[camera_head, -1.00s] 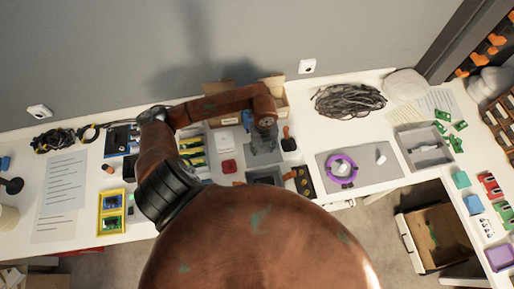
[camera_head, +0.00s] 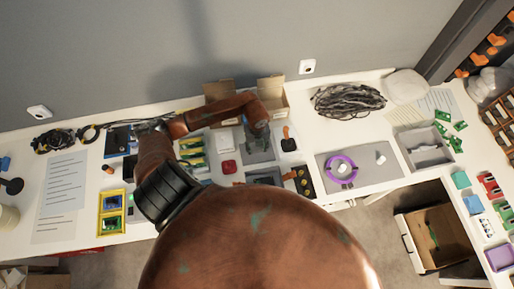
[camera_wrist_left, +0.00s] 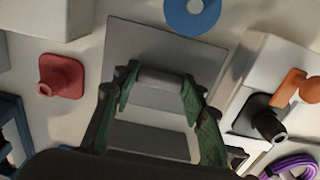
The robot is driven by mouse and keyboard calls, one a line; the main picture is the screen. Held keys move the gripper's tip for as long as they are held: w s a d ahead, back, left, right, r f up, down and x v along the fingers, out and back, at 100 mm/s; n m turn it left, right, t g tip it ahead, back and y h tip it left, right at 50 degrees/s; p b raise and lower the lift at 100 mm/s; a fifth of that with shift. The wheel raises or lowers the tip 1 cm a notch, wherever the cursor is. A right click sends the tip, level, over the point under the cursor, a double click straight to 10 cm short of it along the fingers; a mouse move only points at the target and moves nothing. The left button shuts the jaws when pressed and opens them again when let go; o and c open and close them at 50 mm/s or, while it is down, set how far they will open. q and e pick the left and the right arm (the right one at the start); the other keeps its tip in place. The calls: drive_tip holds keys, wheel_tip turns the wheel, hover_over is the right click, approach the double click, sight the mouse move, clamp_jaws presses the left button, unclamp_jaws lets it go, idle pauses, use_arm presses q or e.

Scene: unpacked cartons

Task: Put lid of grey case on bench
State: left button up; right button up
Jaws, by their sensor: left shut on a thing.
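My left gripper (camera_wrist_left: 160,95) is shut on a grey piece, seemingly the lid (camera_wrist_left: 160,78), in the left wrist view. In the head view my left gripper (camera_head: 258,137) is over a grey mat (camera_head: 262,157) on the white bench (camera_head: 310,130). The mat also shows behind the fingers in the left wrist view (camera_wrist_left: 165,43). The lid's outline is partly hidden by the fingers, and I cannot tell whether it touches the mat. A grey open case (camera_head: 264,177) sits at the near edge of the mat. My right gripper is not in view.
A red piece (camera_head: 229,167) lies left of the mat, and a black-based, orange-handled tool (camera_head: 288,142) stands right of it. An open cardboard box (camera_head: 271,90) is behind.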

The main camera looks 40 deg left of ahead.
sight(257, 149)
use_arm(q)
drive_tip(key=shift+f, duration=0.1)
drive_tip(key=o, duration=1.2)
wheel_tip(257, 149, up, 12)
drive_tip(key=shift+r, duration=0.15)
